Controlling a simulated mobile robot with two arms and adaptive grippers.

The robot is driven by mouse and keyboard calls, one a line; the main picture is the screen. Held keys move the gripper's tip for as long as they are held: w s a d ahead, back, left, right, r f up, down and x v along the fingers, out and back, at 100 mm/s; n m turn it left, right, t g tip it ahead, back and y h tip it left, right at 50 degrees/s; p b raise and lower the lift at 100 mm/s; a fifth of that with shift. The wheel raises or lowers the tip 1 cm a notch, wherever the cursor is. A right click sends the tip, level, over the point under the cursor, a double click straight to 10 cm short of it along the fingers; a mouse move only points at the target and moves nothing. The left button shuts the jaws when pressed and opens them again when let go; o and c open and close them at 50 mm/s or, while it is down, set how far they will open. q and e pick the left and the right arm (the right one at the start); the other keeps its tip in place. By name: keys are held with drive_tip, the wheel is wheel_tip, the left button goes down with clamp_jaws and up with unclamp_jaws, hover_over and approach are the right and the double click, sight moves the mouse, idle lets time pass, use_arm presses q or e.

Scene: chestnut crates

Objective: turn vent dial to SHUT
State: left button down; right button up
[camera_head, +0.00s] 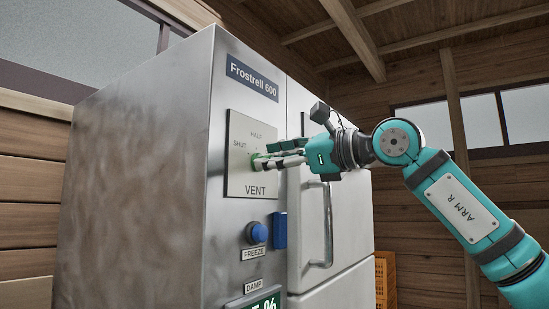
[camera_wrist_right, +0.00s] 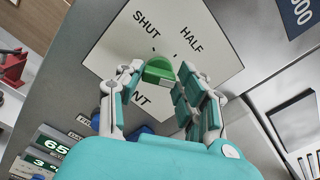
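The vent dial is a small green knob on a pale square plate (camera_head: 250,185) on the steel front of the cabinet. It shows clearly in the wrist view (camera_wrist_right: 158,72), with SHUT and HALF printed above it. In the head view its left edge (camera_head: 254,161) shows beside the fingers. The dial's pointer is not clear to me, and part of the plate's lettering is hidden. My left gripper is not in view.
A door with a long handle (camera_head: 326,225) stands right of the panel, under my right arm. Orange crates (camera_head: 386,280) stand behind.

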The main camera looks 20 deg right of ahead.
drive_tip(key=c, duration=0.5)
drive_tip(key=n+p, duration=0.2)
drive_tip(key=n, duration=0.6)
drive_tip(key=n+p, duration=0.3)
drive_tip(key=n, duration=0.5)
drive_tip(key=f+n+p, duration=0.1)
drive_tip(key=n+p, duration=0.2)
drive_tip(key=n, duration=0.4)
drive_tip(key=shift+n, duration=0.4)
drive_tip(key=shift+f, duration=0.15)
drive_tip(key=o, duration=1.2)
drive_tip(key=shift+c, duration=0.2)
